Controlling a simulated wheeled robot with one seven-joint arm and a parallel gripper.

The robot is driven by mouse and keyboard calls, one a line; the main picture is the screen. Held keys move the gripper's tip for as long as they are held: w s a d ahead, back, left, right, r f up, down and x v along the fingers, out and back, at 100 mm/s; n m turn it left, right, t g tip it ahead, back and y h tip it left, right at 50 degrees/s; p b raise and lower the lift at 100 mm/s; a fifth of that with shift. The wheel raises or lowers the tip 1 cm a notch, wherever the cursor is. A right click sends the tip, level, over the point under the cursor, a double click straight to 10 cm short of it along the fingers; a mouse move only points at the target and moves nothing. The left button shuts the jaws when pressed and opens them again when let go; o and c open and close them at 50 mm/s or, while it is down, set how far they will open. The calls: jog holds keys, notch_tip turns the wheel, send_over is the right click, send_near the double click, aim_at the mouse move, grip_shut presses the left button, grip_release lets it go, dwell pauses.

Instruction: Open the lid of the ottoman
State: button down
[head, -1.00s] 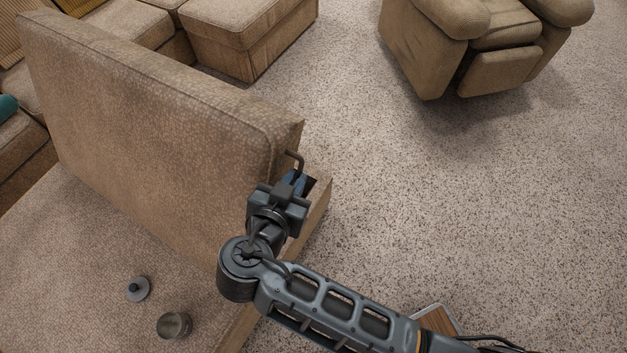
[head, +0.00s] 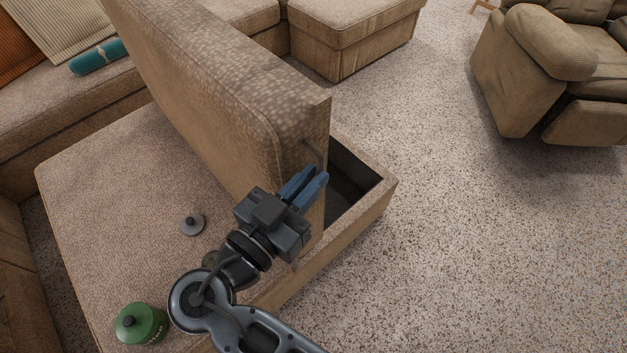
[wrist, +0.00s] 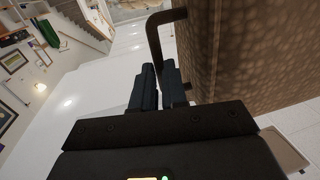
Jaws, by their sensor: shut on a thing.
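The ottoman lid (head: 215,85) is a thick brown fabric slab, raised steeply on edge. It fills the right of the wrist view (wrist: 245,50). Below it, the ottoman box (head: 372,207) shows part of its dark, open inside. A dark bent handle (wrist: 154,42) stands out from the lid's side; only a bit of it shows in the head view. My gripper (head: 308,182) is at the lid's near right edge. Its blue fingers (wrist: 158,78) are shut on the handle, with the handle's lower part between the tips.
A green bottle (head: 142,323) and a small grey round item (head: 193,223) rest on the cushioned seat (head: 120,185) left of the lid. A teal roll (head: 98,57) lies on the sofa behind. A recliner (head: 550,85) stands at the far right. The carpet (head: 480,240) between is clear.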

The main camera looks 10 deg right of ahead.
jog(key=shift+f, duration=0.1)
jog(key=c, duration=1.2)
grip_release()
jog(key=shift+o, duration=0.2)
jog(key=b+v, duration=0.1)
jog(key=v, duration=0.6)
jog(key=shift+s+a, duration=0.25)
jog(key=shift+s, duration=0.05)
